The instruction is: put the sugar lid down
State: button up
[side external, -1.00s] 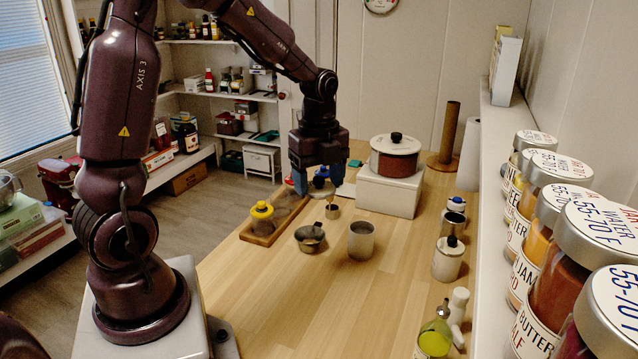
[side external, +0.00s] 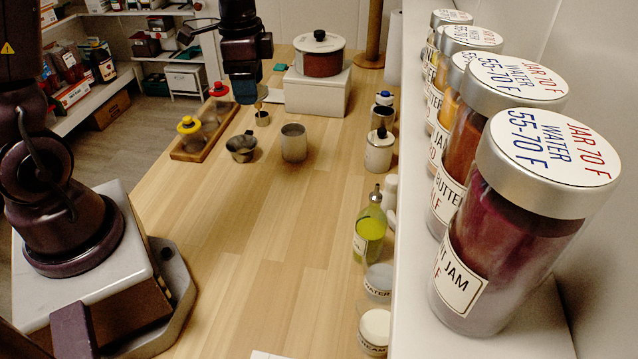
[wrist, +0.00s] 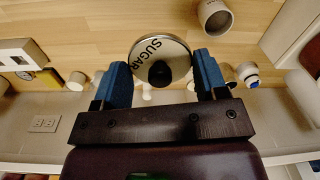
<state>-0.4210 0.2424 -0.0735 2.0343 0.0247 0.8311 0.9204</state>
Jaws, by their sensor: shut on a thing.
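The sugar lid (wrist: 174,53) is a round pale disc with a dark rim, a black knob and the word SUGAR. In the wrist view it sits between the two blue fingers of my gripper (wrist: 161,60), which is shut on it. In the side view my gripper (side external: 245,97) points down over the wooden counter (side external: 230,235), left of the white box. The lid cannot be made out in that view.
A tray (side external: 186,153) holds yellow- and red-topped jars. A pot (side external: 320,58) sits on the white box (side external: 318,93).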

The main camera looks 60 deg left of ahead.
jog(key=w+d+f+n, duration=0.1)
jog(key=d+f+n, duration=0.1)
jog(key=d+n, duration=0.3)
jog(key=w+d+f+n, duration=0.2)
jog(key=d, duration=0.5)
jog(key=s+a+f+n, duration=0.35)
jog(key=a+n, duration=0.75)
jog(key=n, duration=0.6)
jog(key=s+a+f+n, duration=0.2)
jog(key=s+a+n, duration=0.2)
jog(key=a+n, duration=1)
jog(key=w+a+f+n, duration=0.1)
jog(key=w+f+n, duration=0.2)
jog(key=w+a+f+n, duration=0.2)
jog(key=w+n, duration=0.2)
jog(key=w+a+f+n, duration=0.2)
jog(key=w+f+n, duration=0.1)
jog(key=shift+w+a+f+n, duration=0.25)
jog(key=shift+w+f+n, duration=0.05)
jog(key=shift+w, duration=0.05)
jog(key=shift+w+a+f, duration=0.2)
jog(key=shift+w+f, duration=0.05)
jog(key=shift+f, duration=1.7)
